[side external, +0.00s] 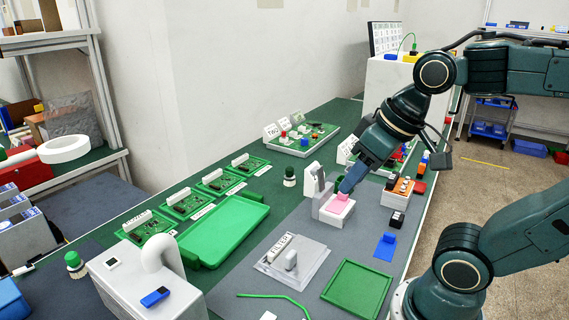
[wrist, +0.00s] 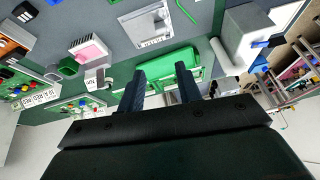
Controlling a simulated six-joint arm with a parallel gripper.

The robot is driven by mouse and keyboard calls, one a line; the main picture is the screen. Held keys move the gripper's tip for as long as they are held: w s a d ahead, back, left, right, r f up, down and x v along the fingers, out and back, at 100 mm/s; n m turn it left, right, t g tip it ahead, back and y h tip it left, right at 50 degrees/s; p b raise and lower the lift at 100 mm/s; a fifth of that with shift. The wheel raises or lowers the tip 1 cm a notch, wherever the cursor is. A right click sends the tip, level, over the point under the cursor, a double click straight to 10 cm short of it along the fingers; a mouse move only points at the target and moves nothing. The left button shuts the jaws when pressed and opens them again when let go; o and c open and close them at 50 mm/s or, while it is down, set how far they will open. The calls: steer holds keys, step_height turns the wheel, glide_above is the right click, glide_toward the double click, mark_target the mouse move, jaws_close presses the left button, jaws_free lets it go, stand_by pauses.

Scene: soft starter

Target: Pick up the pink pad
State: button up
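The pink pad (side external: 338,205) lies on top of a small white block (side external: 332,220) on the grey mat. In the wrist view the pad (wrist: 89,51) is at the upper left, away from the space between my fingers. My gripper (side external: 350,186) points down and overlaps the pad's far edge in the side view; its height above the pad is hard to judge there. In the wrist view my gripper (wrist: 161,82) has its two blue fingers apart with nothing between them.
A grey-white upright part (side external: 312,180) stands close behind the block. An orange-topped white block (side external: 400,190) is to its right. A clear plate with a FILTER label (side external: 291,263), a square green tray (side external: 357,290) and a long green tray (side external: 222,230) lie nearby.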

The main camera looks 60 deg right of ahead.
steer(key=w+d+r+m+g+y, duration=0.25)
steer(key=w+d+m, duration=0.65)
steer(key=w+d, duration=0.45)
steer(key=d+f+m+g+y, duration=0.1)
steer(key=d+f+m, duration=0.3)
steer(key=d, duration=0.6)
steer(key=s+d+f+m+g+y, duration=0.1)
steer(key=d+f+m, duration=0.3)
steer(key=d+f, duration=0.4)
steer(key=d, duration=0.3)
steer(key=shift+s+g, duration=0.25)
steer(key=shift+g, duration=0.1)
steer(key=shift+w+a+f, duration=0.1)
steer(key=shift+a+f, duration=0.15)
steer(key=shift+f, duration=0.05)
steer(key=x, duration=0.7)
steer(key=shift+f, duration=0.45)
